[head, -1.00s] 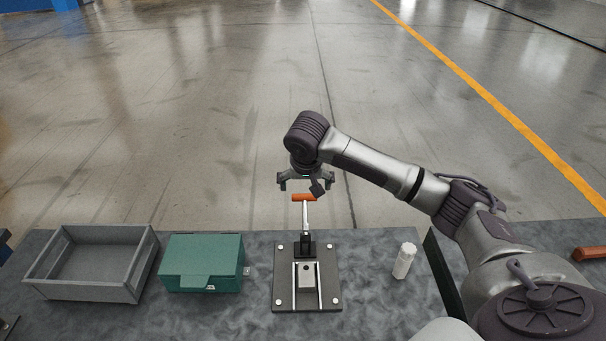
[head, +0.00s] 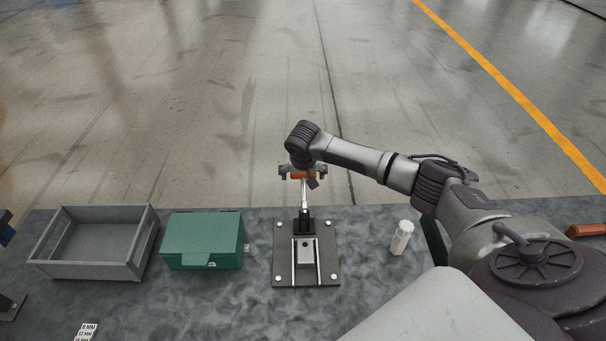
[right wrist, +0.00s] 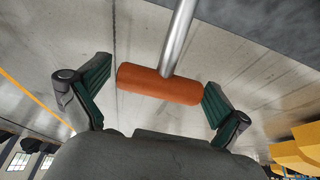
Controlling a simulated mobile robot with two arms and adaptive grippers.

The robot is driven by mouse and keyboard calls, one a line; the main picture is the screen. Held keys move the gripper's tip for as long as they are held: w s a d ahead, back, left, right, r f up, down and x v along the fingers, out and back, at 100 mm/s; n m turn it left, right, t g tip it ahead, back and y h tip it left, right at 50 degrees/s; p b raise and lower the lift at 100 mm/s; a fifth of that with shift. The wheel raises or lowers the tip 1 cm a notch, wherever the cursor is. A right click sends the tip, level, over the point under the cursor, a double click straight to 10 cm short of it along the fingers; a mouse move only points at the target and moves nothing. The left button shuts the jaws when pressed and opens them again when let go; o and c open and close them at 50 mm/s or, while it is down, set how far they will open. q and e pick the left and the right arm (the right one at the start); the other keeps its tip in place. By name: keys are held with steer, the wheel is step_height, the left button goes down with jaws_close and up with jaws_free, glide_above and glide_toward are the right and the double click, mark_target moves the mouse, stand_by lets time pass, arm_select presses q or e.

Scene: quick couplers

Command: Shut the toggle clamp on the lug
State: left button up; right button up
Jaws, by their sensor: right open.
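The toggle clamp stands on a dark base plate (head: 282,272) with bolts at its corners. Its metal lever (head: 304,193) points up and ends in an orange crossbar handle (head: 297,176). The lug (head: 306,249), a grey block, sits between two rails on the plate. My right gripper (head: 303,175) is open at the handle. In the right wrist view the orange handle (right wrist: 158,84) lies between the two green-padded fingers, its right end close to one finger; contact cannot be told. My left gripper is not clearly in view.
A grey open tray (head: 85,268) and a closed green box (head: 202,241) stand on the left of the table. A white bottle (head: 401,238) stands right of the plate. A label card (head: 86,332) lies at the front left. An orange-red item (head: 586,230) is at the far right.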

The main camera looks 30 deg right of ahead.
steer(key=shift+w+d+f, duration=0.1)
steer(key=shift+w+f, duration=0.05)
steer(key=shift+f, duration=0.25)
arm_select(q)
steer(key=shift+d, duration=0.1)
arm_select(e)
steer(key=c, duration=1.7)
arm_select(q)
steer(key=shift+s, duration=0.25)
steer(key=shift+s, duration=0.1)
arm_select(e)
steer(key=shift+r, duration=0.1)
